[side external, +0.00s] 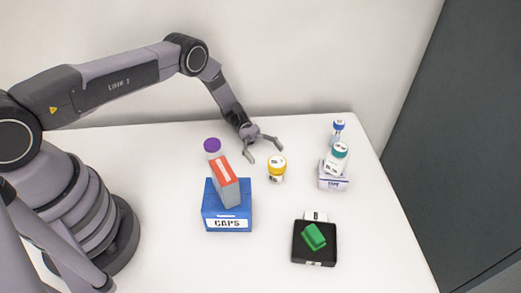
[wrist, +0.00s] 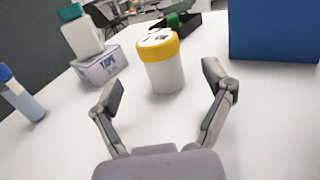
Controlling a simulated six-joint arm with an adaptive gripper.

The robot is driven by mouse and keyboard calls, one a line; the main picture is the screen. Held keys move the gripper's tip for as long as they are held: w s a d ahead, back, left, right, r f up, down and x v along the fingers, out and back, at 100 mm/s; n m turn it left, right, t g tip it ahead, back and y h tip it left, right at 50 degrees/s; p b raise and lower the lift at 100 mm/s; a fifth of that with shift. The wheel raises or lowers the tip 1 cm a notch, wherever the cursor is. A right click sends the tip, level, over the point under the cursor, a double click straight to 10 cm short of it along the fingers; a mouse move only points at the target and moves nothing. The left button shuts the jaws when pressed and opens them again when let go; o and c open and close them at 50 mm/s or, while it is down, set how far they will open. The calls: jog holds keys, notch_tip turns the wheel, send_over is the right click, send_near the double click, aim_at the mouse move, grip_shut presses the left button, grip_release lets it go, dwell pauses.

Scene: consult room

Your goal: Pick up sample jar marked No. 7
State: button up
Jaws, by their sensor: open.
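A white jar with a yellow lid (side external: 277,163) stands upright on the table. Dark print shows on its lid, too small to read surely. My gripper (side external: 263,153) is open and empty, low behind this jar. In the wrist view the yellow-lidded jar (wrist: 165,70) stands just ahead of the gap between my fingers (wrist: 164,82), apart from both. A teal-lidded jar (side external: 336,160) sits on a white box marked TAPE (side external: 333,182). A blue-lidded jar (side external: 338,130) stands behind it. A purple-lidded jar (side external: 212,148) is partly hidden. I cannot read a No. 7 on any jar.
A blue box marked CAPS (side external: 227,218) stands front left of the yellow-lidded jar, with a grey and red box (side external: 225,182) on top. A black tray (side external: 300,256) holds a green block (side external: 314,236) in front. The table's right side is clear beside the tray.

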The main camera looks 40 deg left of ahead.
aim_at(277, 166)
jog(key=x, duration=0.5)
jog(key=shift+d, duration=0.15)
jog(key=c, duration=1.3)
